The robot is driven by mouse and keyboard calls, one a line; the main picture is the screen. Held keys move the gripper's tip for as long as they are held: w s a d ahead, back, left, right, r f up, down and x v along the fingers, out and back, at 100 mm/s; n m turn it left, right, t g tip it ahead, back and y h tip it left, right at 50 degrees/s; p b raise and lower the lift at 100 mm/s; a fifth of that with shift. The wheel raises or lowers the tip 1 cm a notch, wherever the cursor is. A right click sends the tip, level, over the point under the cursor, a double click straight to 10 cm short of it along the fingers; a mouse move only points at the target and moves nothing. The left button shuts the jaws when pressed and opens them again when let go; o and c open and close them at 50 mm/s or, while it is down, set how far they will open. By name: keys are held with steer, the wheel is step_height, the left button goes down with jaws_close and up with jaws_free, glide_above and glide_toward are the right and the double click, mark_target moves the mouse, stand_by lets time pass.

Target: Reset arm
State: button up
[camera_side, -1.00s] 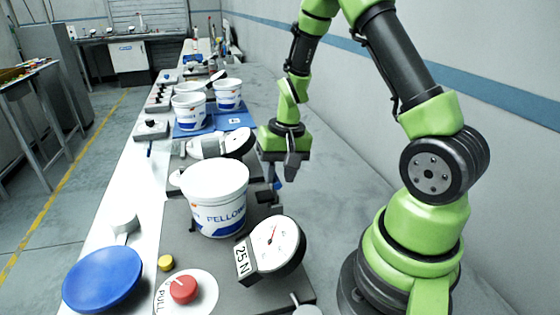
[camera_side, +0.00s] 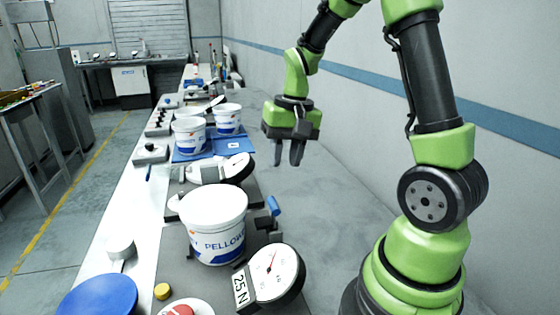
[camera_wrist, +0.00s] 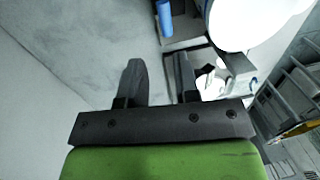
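My gripper (camera_side: 288,153) hangs with its two dark fingers pointing down, in the air right of the work row. A gap shows between the fingers, and nothing is held. In the wrist view my gripper (camera_wrist: 161,72) also shows both fingers apart, with bare grey surface between them. The nearest white tub (camera_side: 213,225) with blue lettering stands on a grey plate, lower left of my gripper. Its white top fills part of the upper right of the wrist view (camera_wrist: 255,20). A blue handle (camera_side: 273,207) stands beside the tub. No finger touches anything.
A round gauge (camera_side: 275,276) marked 25 N stands in front of the tub. Another dial (camera_side: 238,167) lies behind it. Two more tubs (camera_side: 189,136) (camera_side: 228,119) stand on a blue mat (camera_side: 238,147). A blue disc (camera_side: 98,297) is lower left. The grey surface right of the row is clear.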

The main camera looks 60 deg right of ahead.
steer(key=s+a+r+n+t, duration=0.5)
steer(key=s+a+r+t, duration=0.1)
steer(key=s+a+r, duration=0.5)
steer(key=shift+a+r+y, duration=0.3)
steer(key=shift+a+y, duration=0.1)
steer(key=shift+a, duration=0.5)
stand_by(0.9)
